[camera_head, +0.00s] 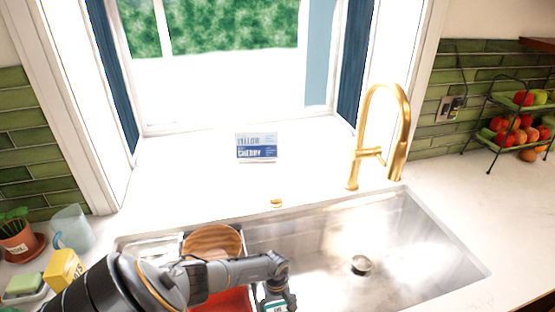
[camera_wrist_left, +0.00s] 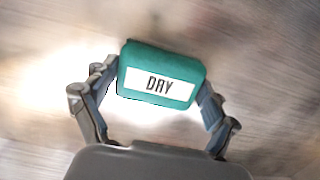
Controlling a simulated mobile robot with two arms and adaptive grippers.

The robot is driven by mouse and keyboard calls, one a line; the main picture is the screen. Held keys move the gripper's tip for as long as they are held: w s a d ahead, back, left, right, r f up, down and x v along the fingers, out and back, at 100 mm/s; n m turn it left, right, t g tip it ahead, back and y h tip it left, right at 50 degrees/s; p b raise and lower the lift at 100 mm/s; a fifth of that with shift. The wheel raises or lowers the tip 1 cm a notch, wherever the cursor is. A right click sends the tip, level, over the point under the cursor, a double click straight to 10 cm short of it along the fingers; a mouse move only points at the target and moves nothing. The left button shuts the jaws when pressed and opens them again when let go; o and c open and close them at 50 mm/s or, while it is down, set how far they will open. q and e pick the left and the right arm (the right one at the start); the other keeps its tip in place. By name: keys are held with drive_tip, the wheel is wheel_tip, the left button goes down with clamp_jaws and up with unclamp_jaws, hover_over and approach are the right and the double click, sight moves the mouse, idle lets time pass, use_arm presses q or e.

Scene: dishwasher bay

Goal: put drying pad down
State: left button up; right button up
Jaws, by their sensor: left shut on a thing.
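The drying pad (camera_wrist_left: 160,64) is a teal block with a white label reading "DRY". My left gripper (camera_wrist_left: 158,88) is shut on it, with one finger at each side. In the head view the gripper (camera_head: 280,292) is over the left part of the sink at the bottom edge of the picture, and only a bit of the pad (camera_head: 272,306) shows. Blurred brushed metal lies behind the pad in the wrist view; I cannot tell the height above it. My right gripper is not in view.
The steel sink (camera_head: 430,250) has a wooden round dish (camera_head: 213,240) and a red item (camera_head: 225,301) at its left. A gold faucet (camera_head: 400,120) stands behind. A yellow box (camera_head: 64,269) and a green sponge (camera_head: 24,284) are at left.

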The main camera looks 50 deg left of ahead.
sight(277, 308)
use_arm(q)
drive_tip(key=o, duration=0.9)
drive_tip(key=shift+f, duration=0.1)
drive_tip(key=shift+o, duration=0.2)
drive_tip(key=shift+w+a+r, duration=0.1)
drive_tip(key=shift+a+r, duration=0.05)
drive_tip(key=shift+r, duration=1.15)
drive_tip(key=shift+w+a+r, duration=0.1)
drive_tip(key=shift+r, duration=1.15)
drive_tip(key=shift+w+a+r, duration=0.1)
drive_tip(key=shift+a+r, duration=0.05)
drive_tip(key=shift+r, duration=1.15)
